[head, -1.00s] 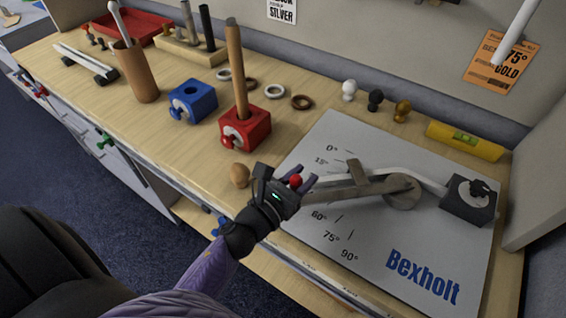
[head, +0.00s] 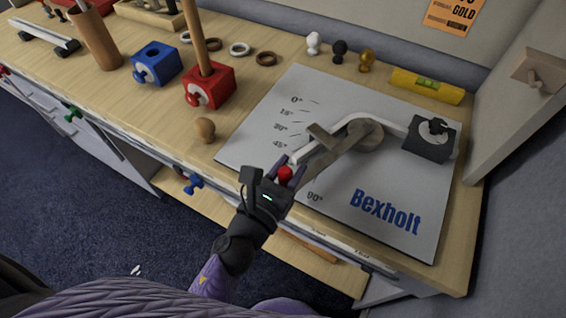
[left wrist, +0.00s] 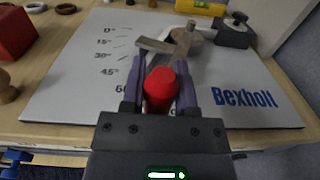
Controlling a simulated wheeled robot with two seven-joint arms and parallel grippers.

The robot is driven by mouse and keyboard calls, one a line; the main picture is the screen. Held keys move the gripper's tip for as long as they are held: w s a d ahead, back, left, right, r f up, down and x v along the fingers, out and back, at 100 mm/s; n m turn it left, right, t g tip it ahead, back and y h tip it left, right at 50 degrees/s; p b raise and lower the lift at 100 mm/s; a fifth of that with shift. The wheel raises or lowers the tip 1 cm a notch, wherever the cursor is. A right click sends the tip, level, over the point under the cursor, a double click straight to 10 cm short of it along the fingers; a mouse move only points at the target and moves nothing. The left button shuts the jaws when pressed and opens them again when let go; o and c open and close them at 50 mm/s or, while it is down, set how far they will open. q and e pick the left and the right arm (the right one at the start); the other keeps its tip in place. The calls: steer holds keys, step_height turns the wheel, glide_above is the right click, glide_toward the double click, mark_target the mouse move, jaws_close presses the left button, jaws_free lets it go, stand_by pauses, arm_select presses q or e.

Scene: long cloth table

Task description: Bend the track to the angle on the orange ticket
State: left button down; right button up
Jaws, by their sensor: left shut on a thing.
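The pale track (head: 387,125) runs from the dark clamp block (head: 424,148) over the bending wheel and curves down to the left. The grey lever (head: 340,151) lies beside it. My left gripper (head: 287,172) is shut on the lever's red knob (head: 285,174), which also shows between the fingers in the left wrist view (left wrist: 159,88). The lever points toward the scale's higher-angle part; my gripper hides the 60° and 75° marks in the head view. The orange ticket (head: 455,14) is cut off at the top, with only "GOLD" readable. My right gripper is not in view.
The grey Bexholt board (head: 300,90) lies on the wooden bench. A yellow level (head: 426,86) and several small knobs (head: 339,50) stand behind it. Red (head: 213,88) and blue (head: 151,66) blocks stand left, with a wooden knob (head: 205,130) near the front edge.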

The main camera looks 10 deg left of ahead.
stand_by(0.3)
arm_select(q)
steer(key=shift+c, duration=1.8)
jaws_free()
